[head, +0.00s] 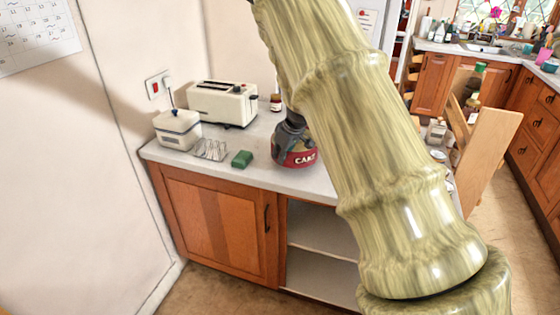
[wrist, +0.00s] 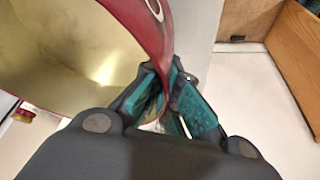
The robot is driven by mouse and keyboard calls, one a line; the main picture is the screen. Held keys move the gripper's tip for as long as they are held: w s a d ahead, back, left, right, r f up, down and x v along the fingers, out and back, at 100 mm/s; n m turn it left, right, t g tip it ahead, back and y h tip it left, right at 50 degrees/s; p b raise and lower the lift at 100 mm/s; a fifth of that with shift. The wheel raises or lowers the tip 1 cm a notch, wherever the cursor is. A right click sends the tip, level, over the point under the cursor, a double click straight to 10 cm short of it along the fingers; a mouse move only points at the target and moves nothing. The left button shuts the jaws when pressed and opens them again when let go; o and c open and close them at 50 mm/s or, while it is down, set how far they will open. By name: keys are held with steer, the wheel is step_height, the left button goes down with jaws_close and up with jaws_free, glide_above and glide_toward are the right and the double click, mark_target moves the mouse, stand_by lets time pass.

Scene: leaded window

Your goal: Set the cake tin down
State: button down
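The cake tin (head: 296,157) is red with a dark band and a "CAKE" label. In the head view it appears upright at the counter's front part, partly hidden by my arm; I cannot tell whether its base touches the counter. My gripper (head: 291,136) is over its near-left side. In the wrist view the tin (wrist: 70,50) is open-topped, with a bare gold inside. My gripper's teal-padded fingers (wrist: 168,85) are closed around the tin's wall at the rim, one on each side.
On the counter (head: 262,178) are a cream toaster (head: 222,104), a white lidded box (head: 178,130), a wire rack (head: 210,149), a green sponge (head: 242,159) and a small dark jar (head: 276,102). Below is an open shelf (head: 318,262) beside a wooden cupboard door (head: 222,225).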

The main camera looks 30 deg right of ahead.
steer(key=shift+w, duration=0.15)
steer(key=shift+f, duration=0.8)
steer(key=shift+d+f+p, duration=0.1)
steer(key=shift+f+p, duration=0.3)
steer(key=shift+f, duration=0.5)
steer(key=c, duration=2.1)
jaws_free()
steer(key=shift+f, duration=0.1)
steer(key=o, duration=0.5)
steer(key=shift+c, duration=0.2)
